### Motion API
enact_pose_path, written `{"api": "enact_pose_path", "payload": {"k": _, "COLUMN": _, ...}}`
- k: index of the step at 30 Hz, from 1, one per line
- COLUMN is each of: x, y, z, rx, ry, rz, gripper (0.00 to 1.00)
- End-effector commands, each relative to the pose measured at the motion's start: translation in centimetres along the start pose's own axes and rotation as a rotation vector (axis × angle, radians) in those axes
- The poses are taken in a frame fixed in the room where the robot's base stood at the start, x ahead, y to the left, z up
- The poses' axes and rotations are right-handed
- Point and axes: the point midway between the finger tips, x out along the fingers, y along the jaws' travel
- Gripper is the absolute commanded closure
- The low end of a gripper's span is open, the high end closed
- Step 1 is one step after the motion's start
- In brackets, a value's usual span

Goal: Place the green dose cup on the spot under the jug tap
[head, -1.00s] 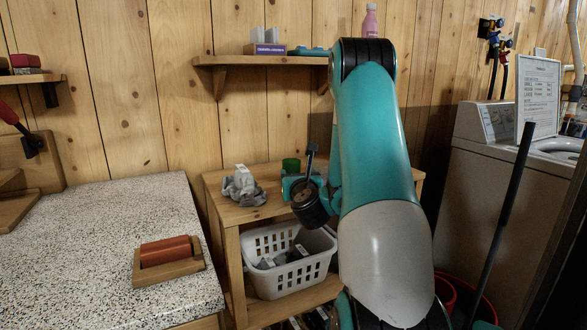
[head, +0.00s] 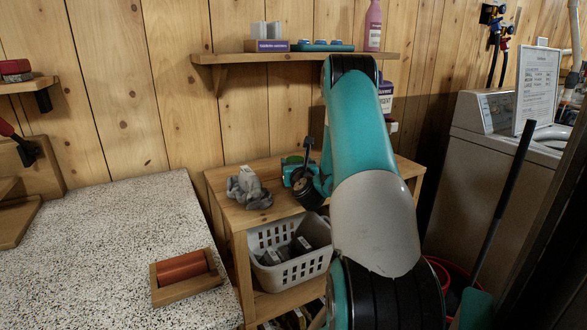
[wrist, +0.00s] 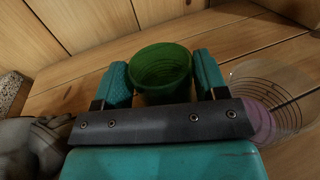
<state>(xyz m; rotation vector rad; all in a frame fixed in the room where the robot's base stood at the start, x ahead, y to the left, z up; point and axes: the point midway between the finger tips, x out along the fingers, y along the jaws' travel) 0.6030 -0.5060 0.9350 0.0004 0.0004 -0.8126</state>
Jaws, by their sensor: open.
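The green dose cup (wrist: 162,75) stands upright between the two teal fingers of my gripper (wrist: 161,68) in the wrist view. The fingers are open, one on each side, with a narrow gap visible at the cup's left; contact at the right is hard to tell. In the head view, the cup's green top (head: 293,160) shows behind my gripper (head: 296,172) on the wooden stand. A white jug with a purple label (head: 386,97) is partly hidden behind my arm. Its tap and the spot under it cannot be made out.
A clear ringed vessel with a purple base (wrist: 268,105) stands close right of the gripper. A white basket (head: 287,270) sits on the lower shelf. A wall shelf (head: 290,58) overhangs above.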

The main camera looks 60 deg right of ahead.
Motion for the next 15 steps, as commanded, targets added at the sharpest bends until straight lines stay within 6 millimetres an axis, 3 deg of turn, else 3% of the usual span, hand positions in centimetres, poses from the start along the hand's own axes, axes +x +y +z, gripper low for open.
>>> {"api": "enact_pose_path", "payload": {"k": 2, "x": -0.01, "y": 0.00, "z": -0.05, "rx": 0.000, "ry": 0.000, "rz": 0.000, "gripper": 0.34}}
{"api": "enact_pose_path", "payload": {"k": 3, "x": -0.02, "y": 0.00, "z": -0.05, "rx": 0.000, "ry": 0.000, "rz": 0.000, "gripper": 0.38}}
{"api": "enact_pose_path", "payload": {"k": 6, "x": -0.03, "y": 0.01, "z": -0.04, "rx": 0.000, "ry": 0.000, "rz": 0.000, "gripper": 0.61}}
{"api": "enact_pose_path", "payload": {"k": 9, "x": -0.03, "y": 0.01, "z": -0.02, "rx": 0.000, "ry": -0.001, "rz": 0.000, "gripper": 0.67}}
{"api": "enact_pose_path", "payload": {"k": 15, "x": -0.03, "y": 0.01, "z": 0.07, "rx": 0.000, "ry": -0.001, "rz": 0.000, "gripper": 0.67}}
